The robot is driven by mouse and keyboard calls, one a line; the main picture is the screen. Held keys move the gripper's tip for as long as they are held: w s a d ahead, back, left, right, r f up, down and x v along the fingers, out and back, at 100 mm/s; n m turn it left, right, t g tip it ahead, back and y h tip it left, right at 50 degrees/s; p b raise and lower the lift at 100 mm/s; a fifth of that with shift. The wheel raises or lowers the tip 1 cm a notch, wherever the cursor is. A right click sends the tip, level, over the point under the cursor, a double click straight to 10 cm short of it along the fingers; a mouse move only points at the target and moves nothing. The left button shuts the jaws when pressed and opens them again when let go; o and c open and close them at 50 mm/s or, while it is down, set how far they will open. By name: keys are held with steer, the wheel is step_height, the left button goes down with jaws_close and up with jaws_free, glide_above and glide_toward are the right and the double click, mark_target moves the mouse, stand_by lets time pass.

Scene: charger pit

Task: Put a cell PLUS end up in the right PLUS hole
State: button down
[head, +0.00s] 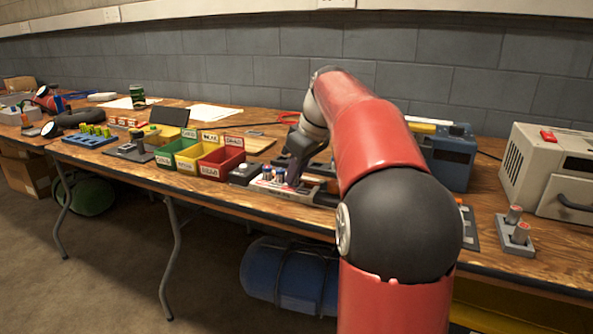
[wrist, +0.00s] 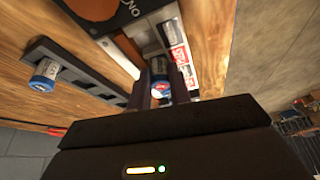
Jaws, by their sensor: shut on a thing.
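My gripper (wrist: 162,86) is shut on a cell (wrist: 160,89) with a silver body and a blue, white-marked end facing the wrist camera. The cell lies between the two dark fingers, over the light grey charger (wrist: 150,38); I cannot tell whether its far end is in a hole. Another blue-and-silver cell (wrist: 46,75) stands in a dark slotted strip in the wrist view. Plus marks are too small to read.
Green, yellow and red bins (head: 222,160) stand left of the charger. A blue case (head: 450,155) and a beige unit (head: 550,165) stand to the right. A grey block with two cylinders (head: 514,238) is near the right front edge.

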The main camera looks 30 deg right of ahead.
steer(key=shift+f, duration=0.25)
stand_by(0.3)
steer(key=c, duration=1.2)
jaws_free()
steer(key=shift+r, duration=0.15)
steer(key=shift+r+p, duration=3.3)
steer(key=shift+r, duration=0.15)
